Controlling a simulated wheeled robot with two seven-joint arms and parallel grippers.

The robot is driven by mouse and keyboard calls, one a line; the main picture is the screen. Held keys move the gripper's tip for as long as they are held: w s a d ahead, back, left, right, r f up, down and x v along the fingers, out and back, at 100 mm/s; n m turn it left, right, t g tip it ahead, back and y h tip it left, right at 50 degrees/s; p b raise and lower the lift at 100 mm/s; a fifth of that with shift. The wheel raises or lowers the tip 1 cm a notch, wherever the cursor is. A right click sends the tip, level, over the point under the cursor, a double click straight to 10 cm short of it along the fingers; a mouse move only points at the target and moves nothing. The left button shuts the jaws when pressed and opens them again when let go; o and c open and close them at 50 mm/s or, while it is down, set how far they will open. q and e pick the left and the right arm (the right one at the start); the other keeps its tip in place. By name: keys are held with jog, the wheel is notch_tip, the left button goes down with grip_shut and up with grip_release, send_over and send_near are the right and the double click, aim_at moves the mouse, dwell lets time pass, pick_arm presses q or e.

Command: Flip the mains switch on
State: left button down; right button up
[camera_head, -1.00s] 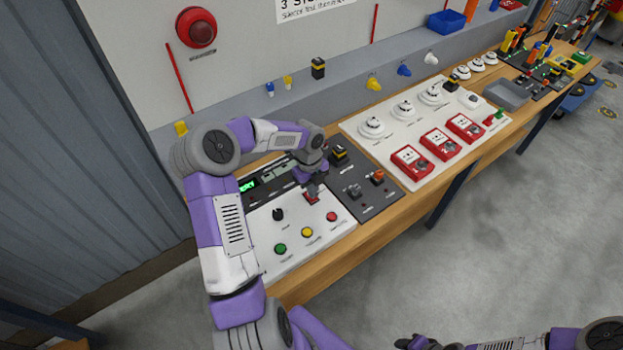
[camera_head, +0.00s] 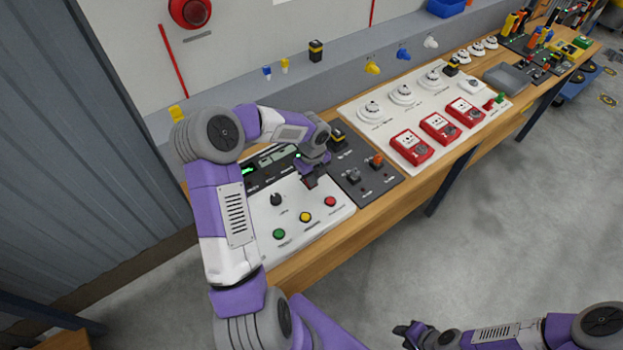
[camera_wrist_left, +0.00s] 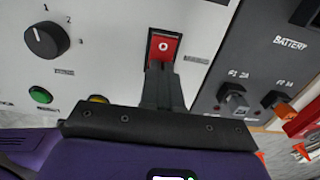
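The mains switch is most likely the red rocker (camera_wrist_left: 164,46) marked "O" in a black frame on the white control panel (camera_wrist_left: 110,25). It shows just ahead of my left gripper's fingertips in the left wrist view. My left gripper (camera_wrist_left: 160,68) has its dark fingers together with nothing seen between them. The fingertips overlap the rocker's lower edge; I cannot tell whether they touch it. In the head view my left gripper (camera_head: 309,181) hides most of the rocker. My right gripper (camera_head: 404,332) is low in the head view, away from the bench, its fingers too small to judge.
The panel also has a black dial (camera_head: 276,199), a green button (camera_head: 279,233), a yellow button (camera_head: 305,216) and a red button (camera_head: 330,201). Red call points (camera_head: 411,147) sit further right. Floor in front is clear.

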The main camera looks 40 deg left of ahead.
pick_arm(q)
jog(key=shift+s+f, duration=0.25)
jog(key=shift+f, duration=0.1)
jog(key=shift+w+a+r+p, duration=0.2)
jog(key=shift+a+p, duration=0.25)
jog(key=shift+p, duration=0.15)
jog(key=shift+a, duration=0.35)
jog(key=shift+r, duration=0.1)
jog(key=shift+w+r+p, duration=0.1)
jog(key=shift+r+p, duration=0.1)
jog(key=shift+p, duration=0.1)
jog(key=r+p, duration=0.3)
jog(key=r, duration=0.2)
jog(key=shift+w+d+p, duration=0.1)
jog(key=shift+d+p, duration=0.1)
jog(key=shift+p, duration=0.2)
notch_tip(320, 180, up, 9)
